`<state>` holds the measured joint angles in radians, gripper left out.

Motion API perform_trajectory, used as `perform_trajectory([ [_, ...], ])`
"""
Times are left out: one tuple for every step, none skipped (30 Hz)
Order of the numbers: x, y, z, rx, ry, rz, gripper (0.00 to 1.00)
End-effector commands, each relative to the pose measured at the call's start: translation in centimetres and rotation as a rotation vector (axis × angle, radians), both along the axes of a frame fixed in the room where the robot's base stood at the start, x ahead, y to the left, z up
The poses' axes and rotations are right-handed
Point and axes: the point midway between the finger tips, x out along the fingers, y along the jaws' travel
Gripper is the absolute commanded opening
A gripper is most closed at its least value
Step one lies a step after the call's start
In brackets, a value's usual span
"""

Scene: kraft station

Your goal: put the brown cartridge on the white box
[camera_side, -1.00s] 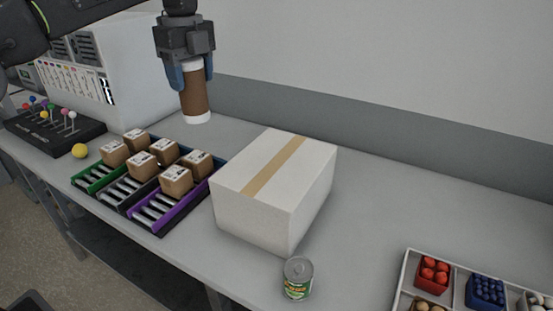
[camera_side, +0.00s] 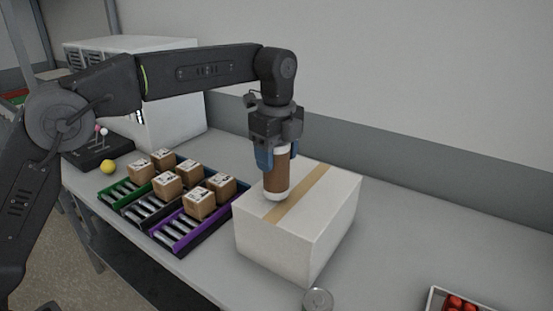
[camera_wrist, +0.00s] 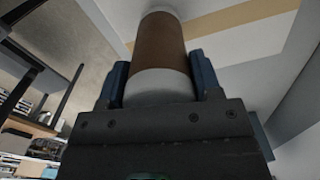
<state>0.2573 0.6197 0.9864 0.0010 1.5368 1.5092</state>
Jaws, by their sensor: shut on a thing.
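The brown cartridge (camera_side: 277,174) is a brown cylinder with white ends, held upright in my gripper (camera_side: 278,160). My gripper is shut on it, with a blue finger on each side. The white box (camera_side: 325,222) has a tan tape strip across its top. The cartridge's lower white end shows against the left part of the box top; I cannot tell whether it touches. In the wrist view the cartridge (camera_wrist: 161,48) sits between the fingers (camera_wrist: 160,84), with the white box's top and tape (camera_wrist: 240,17) beyond it.
Left of the box are green, black and purple roller lanes (camera_side: 178,234) carrying several small cartons (camera_side: 199,202). A can (camera_side: 317,299) stands before the box. A tray with red items (camera_side: 458,302) is at lower right. Table right of the box is clear.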

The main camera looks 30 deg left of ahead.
Motion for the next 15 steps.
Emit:
perform_trajectory([
  [-0.03, 0.03, -0.55, 0.0, 0.0, 0.0, 0.28],
  [-0.02, 0.02, -0.78, 0.0, -0.001, 0.0, 0.28],
  [0.0, 0.03, -1.01, -0.001, -0.002, 0.0, 0.28],
  [0.0, 0.03, -1.11, -0.002, -0.003, 0.0, 0.28],
  [0.0, 0.03, -1.15, -0.002, -0.003, 0.0, 0.28],
  [0.01, 0.04, -1.15, -0.002, -0.003, 0.0, 0.28],
  [0.02, 0.04, -1.14, -0.002, -0.003, 0.0, 0.28],
  [0.02, 0.04, -1.13, -0.002, -0.003, 0.0, 0.28],
  [0.02, 0.04, -1.13, -0.002, -0.003, 0.0, 0.28],
  [0.02, 0.05, -1.12, -0.002, -0.003, 0.0, 0.28],
  [0.02, 0.05, -1.13, -0.002, -0.003, 0.0, 0.28],
  [0.02, 0.05, -1.19, -0.001, -0.003, 0.0, 0.28],
  [0.01, 0.05, -1.26, 0.0, -0.002, 0.0, 0.28],
  [0.01, 0.05, -1.35, 0.0, -0.002, 0.0, 0.28],
  [0.01, 0.05, -1.47, 0.0, -0.002, 0.0, 0.28],
])
